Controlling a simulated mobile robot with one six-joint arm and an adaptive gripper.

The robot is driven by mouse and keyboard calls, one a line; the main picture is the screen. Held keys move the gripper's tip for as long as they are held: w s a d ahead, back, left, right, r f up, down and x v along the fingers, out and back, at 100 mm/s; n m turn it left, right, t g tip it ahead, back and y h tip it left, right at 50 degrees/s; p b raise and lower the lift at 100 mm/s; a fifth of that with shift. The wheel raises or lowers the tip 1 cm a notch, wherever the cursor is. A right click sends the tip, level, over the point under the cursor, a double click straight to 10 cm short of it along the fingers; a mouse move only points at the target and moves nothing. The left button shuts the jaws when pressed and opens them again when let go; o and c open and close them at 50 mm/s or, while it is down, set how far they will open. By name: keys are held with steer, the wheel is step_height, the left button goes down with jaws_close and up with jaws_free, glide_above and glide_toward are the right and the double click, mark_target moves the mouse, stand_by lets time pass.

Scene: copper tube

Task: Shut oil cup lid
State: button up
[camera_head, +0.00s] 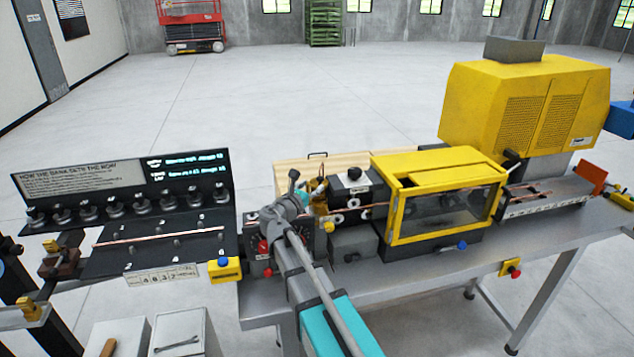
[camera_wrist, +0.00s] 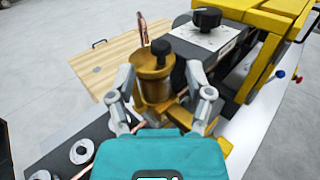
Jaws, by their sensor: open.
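The brass oil cup (camera_wrist: 153,88) stands upright in the middle of the wrist view, with a black knob (camera_wrist: 160,47) at its top. The cup also shows as a small brass shape in the head view (camera_head: 320,200), partly hidden beside my gripper. I cannot clearly tell the lid's angle from these frames. My gripper (camera_wrist: 160,76) is open, with one finger on each side of the cup. Whether a finger touches the cup is unclear. In the head view my gripper (camera_head: 283,208) is above the machine's left end.
A yellow-framed guard (camera_head: 445,195) and a black block with a knob (camera_head: 354,180) stand right of the cup. A wooden board (camera_wrist: 115,65) lies behind it. A dark display panel (camera_head: 120,190) with a copper tube (camera_head: 150,236) stands at left.

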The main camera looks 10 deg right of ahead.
steer(key=v, duration=0.6)
steer(key=shift+s+a, duration=0.2)
